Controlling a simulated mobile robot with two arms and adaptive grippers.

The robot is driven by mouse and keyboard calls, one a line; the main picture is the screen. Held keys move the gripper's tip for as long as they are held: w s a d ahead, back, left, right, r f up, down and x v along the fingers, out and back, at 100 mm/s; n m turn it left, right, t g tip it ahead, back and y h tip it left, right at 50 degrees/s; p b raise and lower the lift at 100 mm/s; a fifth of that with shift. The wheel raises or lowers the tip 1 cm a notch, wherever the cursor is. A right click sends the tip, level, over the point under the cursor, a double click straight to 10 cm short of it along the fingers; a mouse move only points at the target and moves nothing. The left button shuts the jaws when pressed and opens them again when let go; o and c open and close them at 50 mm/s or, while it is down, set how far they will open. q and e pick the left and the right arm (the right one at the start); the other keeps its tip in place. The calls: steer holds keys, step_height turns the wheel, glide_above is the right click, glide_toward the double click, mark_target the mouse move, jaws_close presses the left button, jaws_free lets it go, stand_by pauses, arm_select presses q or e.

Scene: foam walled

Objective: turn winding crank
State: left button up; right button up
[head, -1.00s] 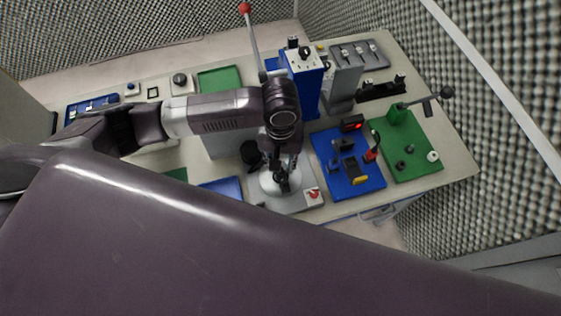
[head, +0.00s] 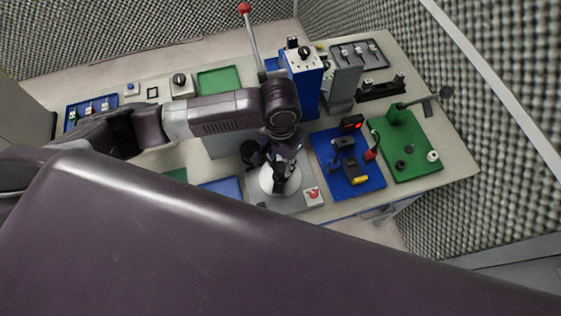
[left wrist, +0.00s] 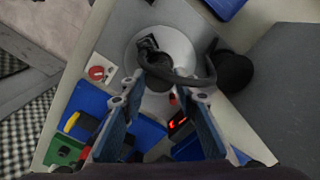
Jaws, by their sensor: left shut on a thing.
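The winding crank unit has a round pale disc (head: 268,183) on a grey base near the front edge of the table. The disc also shows in the left wrist view (left wrist: 178,42), with a dark crank arm (left wrist: 184,79) across it. My left gripper (head: 284,174) reaches down over the disc. In the left wrist view its blue-grey fingers (left wrist: 165,86) stand on either side of the dark crank part and are shut on it. The exact contact is partly hidden by the fingers. My right gripper is not in view.
A red knob (head: 313,194) sits right beside the disc. A blue board (head: 333,181) with small fixtures and a green board (head: 416,165) with a lever lie to the right. A tall blue box (head: 303,90) stands behind. A black round part (head: 250,151) is close left of the gripper.

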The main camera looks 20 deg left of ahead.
arm_select(q)
steer(key=shift+m, duration=2.9)
steer(key=shift+r+m, duration=0.1)
steer(key=shift+m, duration=3)
steer(key=shift+w+m, duration=0.1)
steer(key=shift+m, duration=8)
steer(key=shift+r+m, duration=0.1)
steer(key=shift+m, duration=3.7)
steer(key=shift+w+m, duration=0.1)
steer(key=shift+m, duration=3.9)
steer(key=shift+m+b, duration=1.3)
steer(key=shift+m, duration=0.6)
